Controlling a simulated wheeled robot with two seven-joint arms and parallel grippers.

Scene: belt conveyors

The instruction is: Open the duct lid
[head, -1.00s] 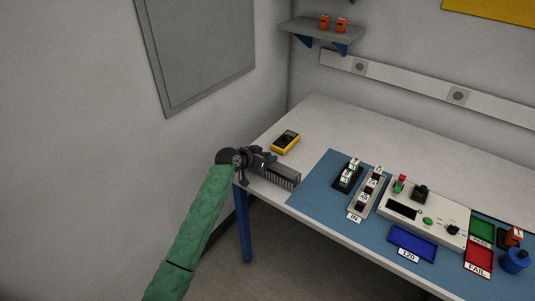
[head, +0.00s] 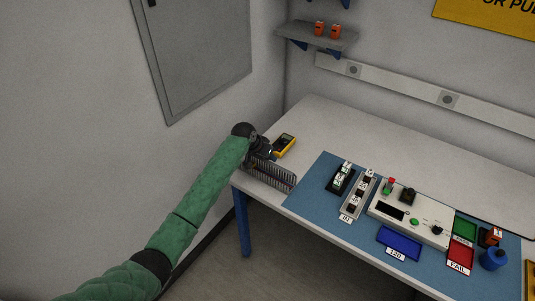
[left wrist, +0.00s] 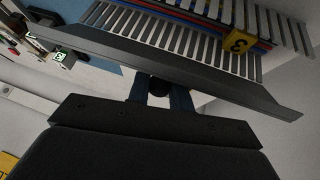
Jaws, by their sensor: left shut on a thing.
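The grey slotted wiring duct (head: 277,178) lies at the left front edge of the bench. A long dark grey strip, the duct lid (left wrist: 225,88), runs across that view in front of the slats. My left gripper (head: 262,153) is at the duct's left end in the head view. Its blue fingers (left wrist: 160,97) are shut on the lid's edge. In the head view my wrist hides most of the grip. My right gripper is out of view.
A yellow multimeter (head: 284,144) lies close behind my left gripper. A blue mat (head: 305,200) to the right bears terminal blocks (head: 341,180), a control box (head: 410,214) and coloured trays. A wall cabinet (head: 195,55) stands above left. The bench's back is clear.

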